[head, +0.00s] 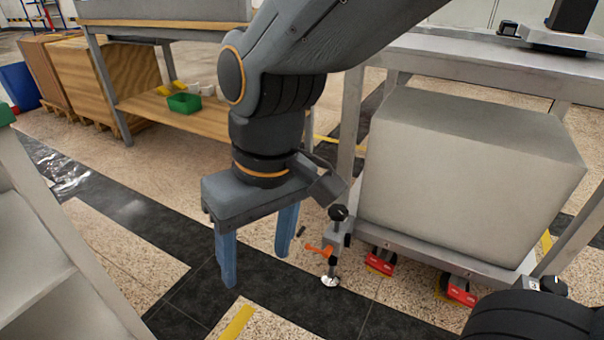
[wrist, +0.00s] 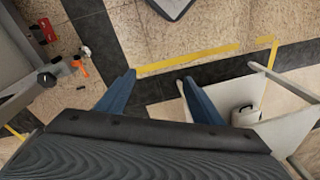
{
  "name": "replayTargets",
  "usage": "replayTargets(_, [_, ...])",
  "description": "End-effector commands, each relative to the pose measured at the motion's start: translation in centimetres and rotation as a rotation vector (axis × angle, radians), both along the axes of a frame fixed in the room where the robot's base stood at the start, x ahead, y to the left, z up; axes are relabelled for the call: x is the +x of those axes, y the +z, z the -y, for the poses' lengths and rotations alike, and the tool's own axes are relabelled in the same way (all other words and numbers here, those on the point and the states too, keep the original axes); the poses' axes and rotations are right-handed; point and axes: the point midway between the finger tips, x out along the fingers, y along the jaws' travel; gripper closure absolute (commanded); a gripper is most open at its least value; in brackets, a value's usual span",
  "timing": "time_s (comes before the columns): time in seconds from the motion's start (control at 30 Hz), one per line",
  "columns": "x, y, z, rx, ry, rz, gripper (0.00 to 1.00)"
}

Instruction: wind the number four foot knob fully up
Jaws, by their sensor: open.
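A foot assembly stands at the near left corner of the grey stand. It has a black round knob (head: 338,212) on top, an orange lever (head: 320,249) and a round metal foot pad (head: 331,281) at the floor. In the wrist view its black knob (wrist: 46,79) and orange lever (wrist: 80,68) show at the upper left. Another black knob (head: 552,285) is at the stand's right corner.
A large grey block (head: 470,180) sits on the stand's lower frame, with red wheel chocks (head: 381,262) below. A pale shelf unit (head: 55,235) stands at the left. A workbench with a green bin (head: 184,103) is behind.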

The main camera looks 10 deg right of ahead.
Motion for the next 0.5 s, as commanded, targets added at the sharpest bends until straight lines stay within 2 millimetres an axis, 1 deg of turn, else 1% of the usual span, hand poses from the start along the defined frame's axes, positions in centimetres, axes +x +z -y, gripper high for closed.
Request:
replayTargets(0.03, [1.4, 0.8, 0.0, -0.009, -0.021, -0.002, 0.39])
replayTargets(0.07, [2.3, 1.2, -0.2, -0.013, -0.028, -0.002, 0.39])
replayTargets(0.1, [3.6, 1.5, -0.4, -0.019, -0.039, -0.002, 0.39])
replayTargets(0.17, [5.8, 2.0, -0.6, -0.027, -0.056, -0.001, 0.39])
replayTargets(0.23, [8.4, 2.2, -0.6, -0.038, -0.072, 0.002, 0.39])
replayTargets(0.37, [13.3, 2.0, 0.1, -0.057, -0.110, 0.003, 0.39])
replayTargets(0.4, [14.8, 1.8, 0.6, -0.063, -0.122, 0.002, 0.39])
replayTargets(0.47, [17.0, 1.3, 1.4, -0.072, -0.140, 0.001, 0.39])
replayTargets(0.5, [18.4, 0.9, 2.1, -0.077, -0.152, 0.001, 0.39])
